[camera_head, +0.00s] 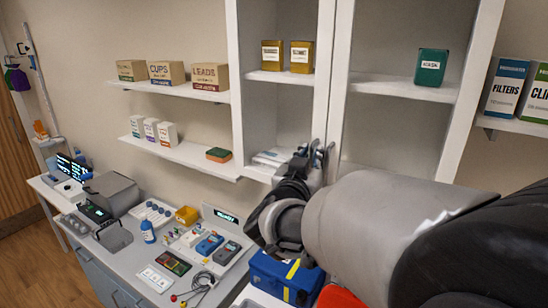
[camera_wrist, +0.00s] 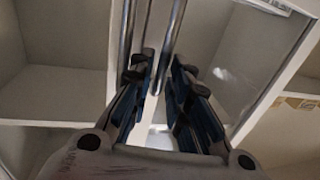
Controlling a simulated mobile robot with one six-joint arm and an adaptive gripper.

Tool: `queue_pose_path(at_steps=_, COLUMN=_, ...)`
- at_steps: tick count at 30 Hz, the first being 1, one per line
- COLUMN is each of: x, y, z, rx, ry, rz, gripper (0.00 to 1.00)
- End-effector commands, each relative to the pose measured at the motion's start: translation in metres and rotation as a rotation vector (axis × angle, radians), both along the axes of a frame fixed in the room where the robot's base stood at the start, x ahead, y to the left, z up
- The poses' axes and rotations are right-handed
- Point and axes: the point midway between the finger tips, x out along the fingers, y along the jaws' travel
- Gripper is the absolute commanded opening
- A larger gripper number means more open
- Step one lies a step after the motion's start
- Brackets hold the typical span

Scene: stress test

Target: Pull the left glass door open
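Upright metal handles (camera_head: 329,160) are at the middle of the cabinet, partly hidden by my gripper (camera_head: 308,158). In the wrist view, my gripper (camera_wrist: 160,75) has its dark fingers apart, one on each side of a metal handle bar (camera_wrist: 171,30). Another bar (camera_wrist: 127,30) stands to the left, outside the fingers. I cannot tell whether either finger touches the bar.
Behind the right half is a green box (camera_head: 431,67). Wall shelves (camera_head: 180,152) with boxes flank the cabinet. Below are a cluttered counter (camera_head: 130,235) and a blue case (camera_head: 285,275). My arm covers the lower right.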

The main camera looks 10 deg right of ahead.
Motion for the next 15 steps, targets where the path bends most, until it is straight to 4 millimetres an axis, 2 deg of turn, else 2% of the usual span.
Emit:
queue_pose_path(at_steps=5, x=0.0, y=0.0001, z=-0.0002, rx=0.0, ry=0.0, rz=0.0, gripper=0.17)
queue_pose_path(at_steps=13, x=-0.0002, y=0.0003, z=-0.0002, rx=0.0, ry=0.001, rz=0.0, gripper=0.0)
queue_pose_path(at_steps=15, x=-0.0001, y=0.0004, z=-0.0002, rx=0.0, ry=0.001, rz=0.001, gripper=0.0)
